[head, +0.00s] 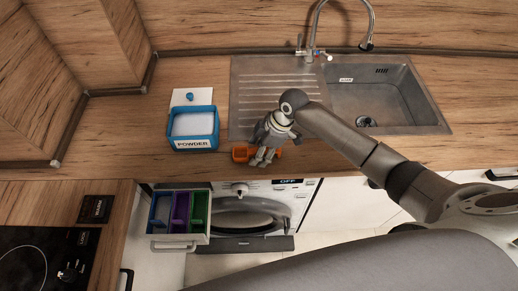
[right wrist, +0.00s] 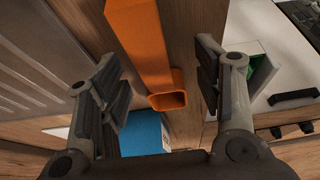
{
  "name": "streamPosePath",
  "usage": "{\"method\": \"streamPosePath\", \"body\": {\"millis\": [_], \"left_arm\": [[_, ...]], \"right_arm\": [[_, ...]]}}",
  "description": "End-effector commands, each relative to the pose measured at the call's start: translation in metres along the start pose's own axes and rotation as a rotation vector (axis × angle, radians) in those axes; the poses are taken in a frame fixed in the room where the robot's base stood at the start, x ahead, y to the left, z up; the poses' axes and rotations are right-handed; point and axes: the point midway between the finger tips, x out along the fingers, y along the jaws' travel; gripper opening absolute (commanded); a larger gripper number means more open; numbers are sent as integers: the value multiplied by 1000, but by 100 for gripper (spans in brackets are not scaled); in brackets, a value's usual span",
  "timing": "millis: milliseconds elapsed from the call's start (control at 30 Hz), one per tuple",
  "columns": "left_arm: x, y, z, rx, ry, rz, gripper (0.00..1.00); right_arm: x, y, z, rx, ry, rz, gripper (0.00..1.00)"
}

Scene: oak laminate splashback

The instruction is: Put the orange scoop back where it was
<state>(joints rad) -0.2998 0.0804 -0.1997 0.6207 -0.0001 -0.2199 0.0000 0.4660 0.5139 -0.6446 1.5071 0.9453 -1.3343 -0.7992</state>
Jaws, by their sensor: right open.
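The orange scoop (head: 242,155) lies at the counter's front edge, partly hidden behind my right gripper (head: 264,158). In the right wrist view the orange scoop (right wrist: 140,38) runs between the two fingers, with a hollow squared end towards me. The right gripper (right wrist: 156,68) is open, one finger on each side of the scoop, with gaps visible. The blue box labelled POWDER (head: 193,143) stands on the counter to the left, with white contents; part of this blue box (right wrist: 143,133) shows in the right wrist view. My left gripper is not in view.
A white lid with a blue knob (head: 191,97) lies behind the box. Below the counter, a drawer (head: 179,239) with blue, purple and green compartments is pulled out beside the washing machine (head: 262,190). The sink (head: 375,100) is at the right, the hob (head: 35,255) front left.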

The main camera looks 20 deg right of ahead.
Motion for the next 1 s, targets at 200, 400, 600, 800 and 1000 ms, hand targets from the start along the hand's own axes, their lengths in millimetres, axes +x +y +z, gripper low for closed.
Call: {"method": "streamPosePath", "body": {"millis": [200, 400, 600, 800, 1000], "left_arm": [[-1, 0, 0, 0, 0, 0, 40], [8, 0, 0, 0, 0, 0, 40], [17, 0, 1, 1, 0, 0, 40], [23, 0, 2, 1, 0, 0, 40], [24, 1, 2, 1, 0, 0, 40]], "right_arm": [[-6, 1, -1, 0, 1, 2, 60], [-36, 1, 0, -3, 0, 5, 60], [-80, 2, 0, -2, 1, 5, 60], [-112, 1, -1, -1, 1, 2, 60], [-123, 0, -2, 0, 1, 0, 60]]}}
